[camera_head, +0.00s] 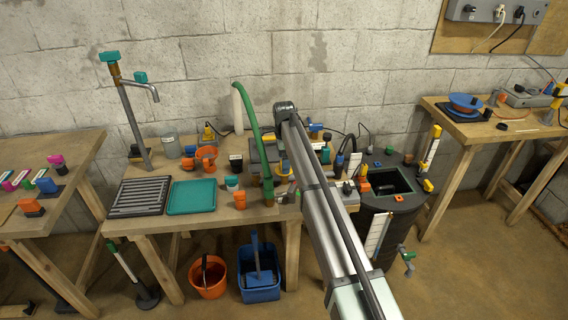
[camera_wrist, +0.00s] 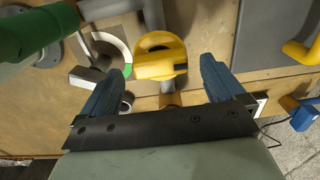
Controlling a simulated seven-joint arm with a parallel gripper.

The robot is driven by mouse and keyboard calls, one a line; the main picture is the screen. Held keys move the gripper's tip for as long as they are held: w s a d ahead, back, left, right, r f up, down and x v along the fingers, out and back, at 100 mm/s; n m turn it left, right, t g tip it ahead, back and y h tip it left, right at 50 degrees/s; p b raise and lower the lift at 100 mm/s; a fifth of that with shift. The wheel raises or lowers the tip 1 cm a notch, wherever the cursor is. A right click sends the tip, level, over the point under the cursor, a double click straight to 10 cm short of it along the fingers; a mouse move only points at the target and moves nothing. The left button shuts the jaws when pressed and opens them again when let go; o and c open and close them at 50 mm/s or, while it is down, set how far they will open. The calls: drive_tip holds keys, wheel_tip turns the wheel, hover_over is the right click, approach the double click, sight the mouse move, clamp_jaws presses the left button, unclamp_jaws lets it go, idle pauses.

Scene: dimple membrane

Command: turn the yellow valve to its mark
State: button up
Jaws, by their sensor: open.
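The yellow valve (camera_wrist: 160,64) shows at the top middle of the wrist view, with a rounded yellow body and a straight bar-like handle lying about crosswise. A pale ring-shaped dial (camera_wrist: 118,48) is just left of it, with a small green mark (camera_wrist: 127,71) on its edge near the valve. My gripper (camera_wrist: 164,66) is open, its two blue fingers apart on either side of the valve in the picture. I see no contact between fingers and valve.
A thick green hose (camera_wrist: 35,35) is close at the left of the wrist view; it arches beside my arm in the head view (camera_head: 251,125). A yellow pipe-like part (camera_wrist: 303,50) and a blue part (camera_wrist: 300,112) are at right. A teal tray (camera_head: 192,197) lies left on the bench.

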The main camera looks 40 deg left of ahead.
drive_tip(key=shift+f, duration=0.9)
drive_tip(key=shift+c, duration=0.3)
drive_tip(key=c, duration=1)
